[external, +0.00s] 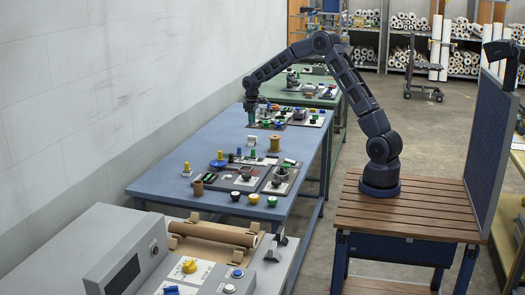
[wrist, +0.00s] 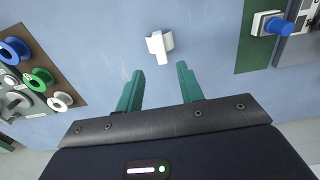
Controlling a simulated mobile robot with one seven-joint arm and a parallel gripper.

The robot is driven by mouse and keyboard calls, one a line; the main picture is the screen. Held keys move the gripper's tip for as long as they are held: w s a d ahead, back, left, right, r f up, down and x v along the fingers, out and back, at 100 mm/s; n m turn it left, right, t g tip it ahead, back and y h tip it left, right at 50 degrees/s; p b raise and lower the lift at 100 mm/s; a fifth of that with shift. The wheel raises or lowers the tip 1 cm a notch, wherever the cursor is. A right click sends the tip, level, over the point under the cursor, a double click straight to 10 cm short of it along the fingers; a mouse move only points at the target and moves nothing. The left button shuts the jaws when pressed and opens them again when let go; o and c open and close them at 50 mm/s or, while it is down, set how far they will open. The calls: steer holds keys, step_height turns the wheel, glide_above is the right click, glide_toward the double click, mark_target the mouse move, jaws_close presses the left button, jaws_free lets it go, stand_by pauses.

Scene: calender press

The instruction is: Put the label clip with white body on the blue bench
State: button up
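A white clip-like piece (wrist: 158,44) lies on the blue bench top (wrist: 95,25) in the wrist view, just beyond my fingertips. I take it to be the label clip; I cannot pick it out surely in the external view. My gripper (wrist: 160,69) is open, its two green fingers apart with nothing between them. In the external view my gripper (external: 250,115) hangs over the far part of the blue bench (external: 160,187). The white piece is apart from both fingers.
In the wrist view a brown board with blue, green and white spools (wrist: 40,76) is at left. A green panel with a blue connector (wrist: 270,23) is at right. Several boards and small parts (external: 245,178) crowd the bench's near half. A grey machine (external: 140,255) stands in front.

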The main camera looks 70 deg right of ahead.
steer(key=s+a+r+t, duration=0.2)
steer(key=s+a+r, duration=1.75)
steer(key=r, duration=0.25)
steer(key=s+a+t, duration=0.1)
steer(key=s+a, duration=0.3)
steer(key=s, duration=0.5)
steer(key=s+a, duration=0.3)
steer(key=s, duration=0.6)
steer(key=s+a+t, duration=0.1)
steer(key=s+a, duration=0.3)
steer(key=s, duration=0.6)
steer(key=shift+a+f+t, duration=0.3)
steer(key=shift+f, duration=0.05)
